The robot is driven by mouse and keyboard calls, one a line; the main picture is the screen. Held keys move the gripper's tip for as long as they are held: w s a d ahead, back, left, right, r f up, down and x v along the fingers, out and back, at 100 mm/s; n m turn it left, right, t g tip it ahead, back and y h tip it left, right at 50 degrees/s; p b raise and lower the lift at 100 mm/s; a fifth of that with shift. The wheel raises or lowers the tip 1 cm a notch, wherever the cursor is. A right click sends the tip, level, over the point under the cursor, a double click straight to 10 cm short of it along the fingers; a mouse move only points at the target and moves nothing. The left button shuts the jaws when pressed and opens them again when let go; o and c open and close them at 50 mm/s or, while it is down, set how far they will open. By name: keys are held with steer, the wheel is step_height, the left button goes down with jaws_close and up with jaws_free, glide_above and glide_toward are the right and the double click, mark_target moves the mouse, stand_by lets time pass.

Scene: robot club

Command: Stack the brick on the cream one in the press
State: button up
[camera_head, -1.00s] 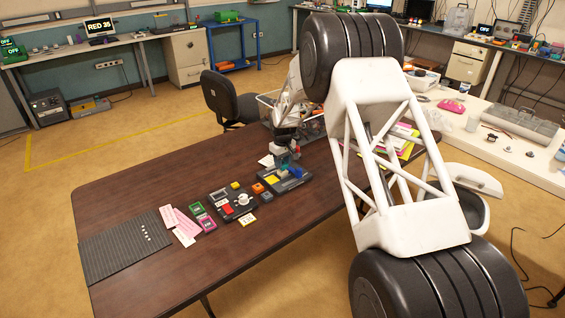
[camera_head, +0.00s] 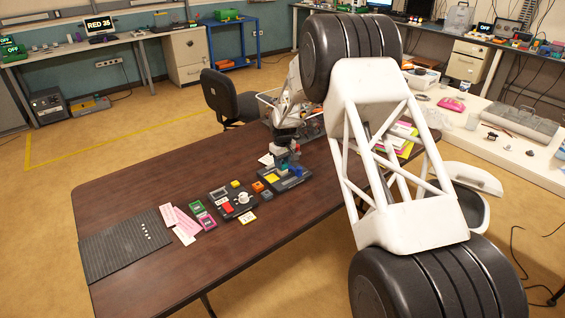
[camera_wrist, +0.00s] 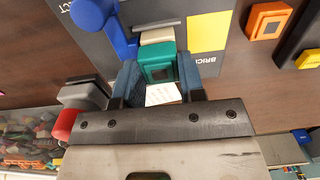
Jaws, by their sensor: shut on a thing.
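My gripper (camera_wrist: 158,82) is shut on a teal brick (camera_wrist: 158,63) with a dark square recess in its top. In the head view my gripper (camera_head: 283,157) is over the press. The press has a dark base (camera_head: 288,184) with a blue lever (camera_wrist: 95,14). The cream brick (camera_wrist: 158,36) shows just past the teal brick's far edge in the wrist view, mostly hidden by it. The teal brick seems to overlap the cream one from above; I cannot tell whether they touch.
A yellow square (camera_wrist: 208,31) marks the press base beside the bricks. An orange block (camera_wrist: 268,20) lies on the table to the right. The ridged mat (camera_head: 110,250) lies at the table's left end.

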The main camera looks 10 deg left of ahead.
steer(key=shift+f, duration=0.1)
stand_by(0.4)
steer(key=o, duration=1.4)
steer(key=shift+r, duration=4)
